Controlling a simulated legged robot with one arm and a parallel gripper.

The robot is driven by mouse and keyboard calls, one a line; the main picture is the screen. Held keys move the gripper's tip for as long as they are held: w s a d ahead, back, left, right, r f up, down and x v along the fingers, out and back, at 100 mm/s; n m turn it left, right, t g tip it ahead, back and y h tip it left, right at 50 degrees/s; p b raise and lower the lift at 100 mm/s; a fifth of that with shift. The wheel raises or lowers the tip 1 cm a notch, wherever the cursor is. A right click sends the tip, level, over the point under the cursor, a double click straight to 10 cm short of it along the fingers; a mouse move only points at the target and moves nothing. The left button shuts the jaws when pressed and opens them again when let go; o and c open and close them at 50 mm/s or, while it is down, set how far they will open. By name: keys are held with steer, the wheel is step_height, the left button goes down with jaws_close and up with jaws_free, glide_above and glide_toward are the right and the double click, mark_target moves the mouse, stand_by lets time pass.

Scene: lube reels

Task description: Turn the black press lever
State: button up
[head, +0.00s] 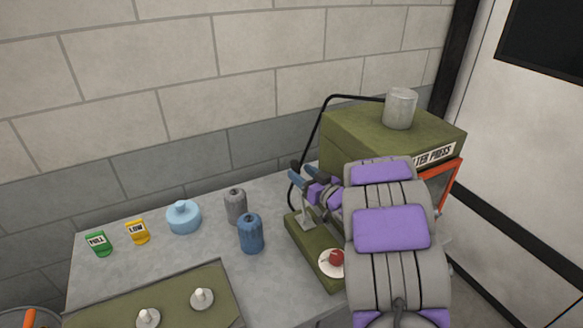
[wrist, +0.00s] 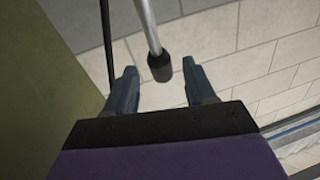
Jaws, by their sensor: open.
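The press lever shows in the wrist view as a grey metal rod with a black grip (wrist: 160,68) at its end. My gripper (wrist: 158,82) is open, and the black grip appears between its two blue-grey fingertips, with space on both sides. I cannot tell how deep the grip sits between them. In the head view my gripper (head: 300,176) is beside the green filter press box (head: 375,140), above a green base (head: 308,246) with a grey bracket (head: 306,218). My arm hides part of the press and most of the lever.
A grey bottle (head: 236,207), a blue bottle (head: 250,234) and a light blue container (head: 184,217) stand on the table. A red knob (head: 336,257) is on the base.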

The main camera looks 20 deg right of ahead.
steer(key=b+x, duration=0.1)
steer(key=x, duration=0.5)
jaws_close()
stand_by(0.5)
